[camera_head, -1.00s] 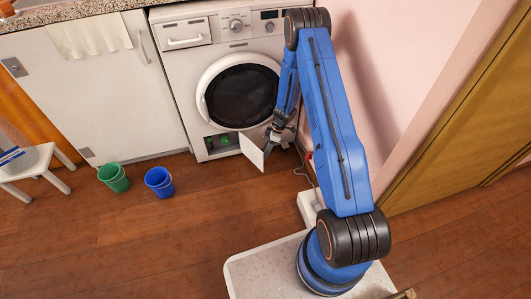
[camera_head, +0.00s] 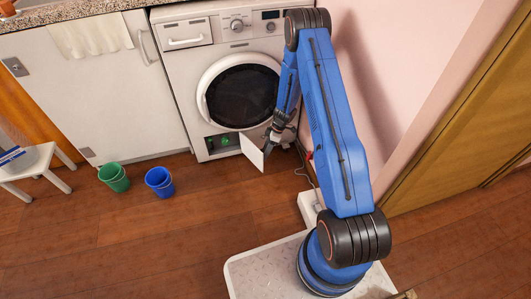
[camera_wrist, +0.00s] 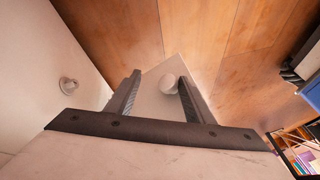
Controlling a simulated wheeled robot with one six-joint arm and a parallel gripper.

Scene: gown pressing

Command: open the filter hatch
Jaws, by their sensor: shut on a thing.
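The filter hatch (camera_head: 251,151) is a small white panel at the bottom right of the white washing machine (camera_head: 181,75). It stands swung out from the machine front. The dark opening (camera_head: 219,142) behind it shows, with a green part (camera_head: 226,141) inside. My gripper (camera_head: 267,148) is at the hatch's outer right edge. In the wrist view, the fingers (camera_wrist: 160,95) stand on either side of the pale hatch panel (camera_wrist: 152,101), shut on it. The exact contact is hard to see.
A blue bucket (camera_head: 159,182) and a green bucket (camera_head: 114,178) stand on the wooden floor left of the hatch. A white stool (camera_head: 42,168) is at the far left. The pink wall (camera_head: 365,80) is close on the right. The floor before the hatch is clear.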

